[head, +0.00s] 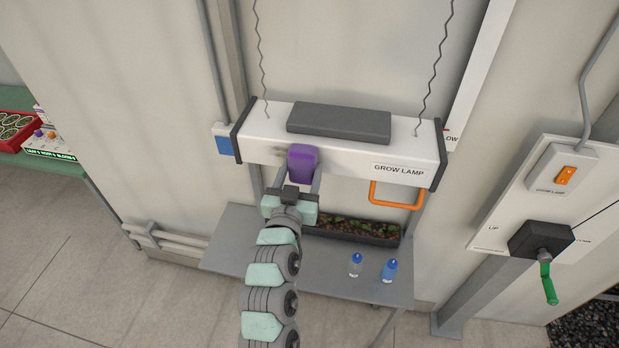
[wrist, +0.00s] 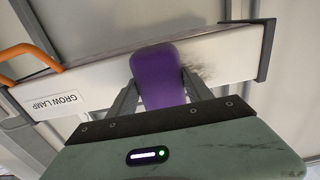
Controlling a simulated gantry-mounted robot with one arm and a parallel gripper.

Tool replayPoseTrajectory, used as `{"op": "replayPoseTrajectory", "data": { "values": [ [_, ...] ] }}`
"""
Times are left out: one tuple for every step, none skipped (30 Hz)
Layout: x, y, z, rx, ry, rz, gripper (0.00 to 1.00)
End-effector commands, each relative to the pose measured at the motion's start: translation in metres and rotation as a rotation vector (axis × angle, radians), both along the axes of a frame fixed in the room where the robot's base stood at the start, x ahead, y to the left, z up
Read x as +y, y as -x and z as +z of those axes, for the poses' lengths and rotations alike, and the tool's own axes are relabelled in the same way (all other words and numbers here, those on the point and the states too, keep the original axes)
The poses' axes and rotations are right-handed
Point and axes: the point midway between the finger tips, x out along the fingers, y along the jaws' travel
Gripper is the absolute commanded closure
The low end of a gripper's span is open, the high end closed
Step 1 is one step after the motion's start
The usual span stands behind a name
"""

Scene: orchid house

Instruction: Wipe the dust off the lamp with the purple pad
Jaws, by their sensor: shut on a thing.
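The white grow lamp (head: 345,158) hangs from two wires, with dark end caps and a grey block on top. It also shows in the wrist view (wrist: 100,82). My gripper (head: 302,178) is shut on the purple pad (head: 302,158) and holds it at the lamp's front face, left of the middle in the head view. The pad (wrist: 158,75) covers part of that face; I cannot tell whether it touches. A dark smudge of dust (wrist: 203,73) shows on the face right beside the pad in the wrist view. What lies behind the pad is hidden.
An orange handle (head: 397,194) hangs under the lamp. Below, a grey table (head: 330,274) bears a planter (head: 352,230) and two blue-capped bottles (head: 356,264). At the right are an orange switch (head: 566,176) and a green-handled crank (head: 548,280).

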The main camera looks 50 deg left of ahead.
Motion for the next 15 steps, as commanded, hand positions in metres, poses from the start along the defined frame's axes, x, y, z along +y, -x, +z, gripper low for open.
{"op": "replayPoseTrajectory", "data": {
  "values": [
    [0.003, 0.003, -0.003, -0.002, -0.003, 0.002, 0.74],
    [0.004, 0.004, -0.002, -0.001, -0.002, 0.001, 0.74],
    [0.004, 0.004, -0.002, 0.0, -0.001, 0.0, 0.74],
    [0.005, 0.005, -0.001, 0.0, -0.001, 0.0, 0.74],
    [0.005, 0.005, -0.001, 0.001, -0.001, -0.001, 0.74],
    [0.006, 0.005, 0.0, 0.0, 0.0, -0.001, 0.74],
    [0.006, 0.006, -0.001, 0.001, -0.001, -0.001, 0.74],
    [0.007, 0.006, -0.001, 0.0, -0.001, 0.0, 0.74],
    [0.009, 0.008, -0.001, -0.001, -0.002, 0.0, 0.74],
    [0.011, 0.009, -0.001, -0.001, -0.003, 0.001, 0.74],
    [0.013, 0.01, -0.001, -0.002, -0.004, 0.002, 0.74],
    [0.015, 0.012, -0.001, -0.002, -0.006, 0.002, 0.74],
    [0.017, 0.014, -0.001, -0.002, -0.007, 0.003, 0.74],
    [0.019, 0.015, -0.001, -0.003, -0.008, 0.003, 0.74],
    [0.022, 0.017, -0.002, -0.002, -0.006, 0.003, 0.74]
  ]
}}
